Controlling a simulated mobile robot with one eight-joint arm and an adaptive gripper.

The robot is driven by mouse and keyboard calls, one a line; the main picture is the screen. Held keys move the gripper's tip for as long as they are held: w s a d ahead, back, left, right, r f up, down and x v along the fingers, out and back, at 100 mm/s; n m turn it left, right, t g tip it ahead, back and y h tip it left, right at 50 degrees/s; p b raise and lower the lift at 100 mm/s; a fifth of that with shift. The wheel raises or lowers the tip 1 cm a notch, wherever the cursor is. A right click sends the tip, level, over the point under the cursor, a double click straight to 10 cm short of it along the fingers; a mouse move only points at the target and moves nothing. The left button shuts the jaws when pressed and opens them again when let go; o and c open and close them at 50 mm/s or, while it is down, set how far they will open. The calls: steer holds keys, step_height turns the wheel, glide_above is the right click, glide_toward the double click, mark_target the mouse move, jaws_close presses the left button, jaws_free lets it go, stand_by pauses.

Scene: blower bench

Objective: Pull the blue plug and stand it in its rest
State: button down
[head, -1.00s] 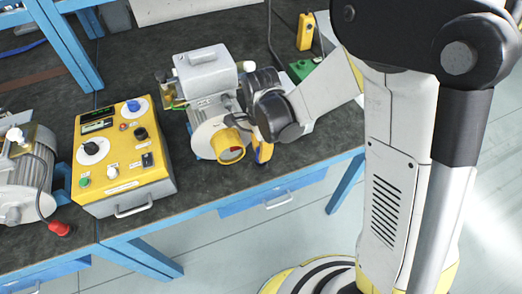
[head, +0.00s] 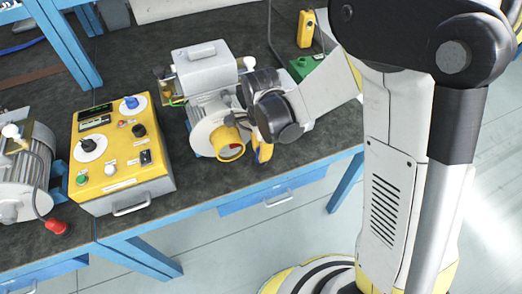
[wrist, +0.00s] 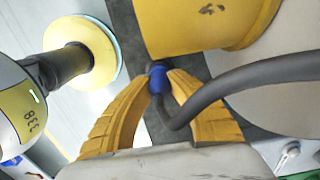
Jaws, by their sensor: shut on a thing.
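The blue plug (wrist: 158,79) shows in the wrist view between the yellow fingers of my gripper (wrist: 160,84). My gripper is shut on it, and a thick dark cable (wrist: 235,82) curves from it to the right. In the head view my gripper (head: 263,149) is beside the blower's yellow outlet ring (head: 228,142), near the bench's front edge. The plug is hidden there. I cannot tell whether its tip is in a socket, and I cannot make out its rest.
The grey blower (head: 205,70) stands just left of my gripper. A yellow control box (head: 125,183) and a second motor (head: 22,170) are further left. A red plug (head: 56,227) lies near the front edge. A green block (head: 301,67) and yellow device (head: 306,28) are behind.

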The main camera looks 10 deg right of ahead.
steer(key=shift+f+b, duration=0.3)
steer(key=shift+f, duration=0.1)
steer(key=c, duration=1.2)
jaws_free()
steer(key=shift+c, duration=0.2)
step_height(320, 180, up, 12)
steer(key=shift+r, duration=0.1)
